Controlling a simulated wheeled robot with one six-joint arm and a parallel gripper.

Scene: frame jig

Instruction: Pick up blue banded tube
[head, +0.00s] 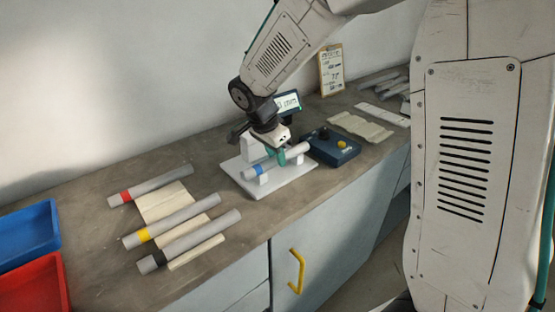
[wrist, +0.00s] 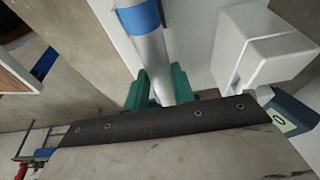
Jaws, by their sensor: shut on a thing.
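The blue banded tube (head: 262,168) is a grey tube with a blue band near its left end. It lies across the white jig (head: 283,188) in the head view. In the wrist view the tube (wrist: 152,52) runs down from the top edge, with its blue band near the top. My gripper (head: 282,155) has green fingers and is shut on the tube, to the right of the band. In the wrist view the green fingers (wrist: 152,90) sit on both sides of the tube. Whether the tube touches the jig's supports is hard to tell.
Tubes with red (head: 150,185), yellow (head: 172,221) and black (head: 190,241) bands lie to the left on cloth. Blue (head: 28,236) and red (head: 35,286) trays stand at far left. A dark blue control box (head: 332,149) stands close right of the jig. A clipboard (head: 331,70) leans on the wall.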

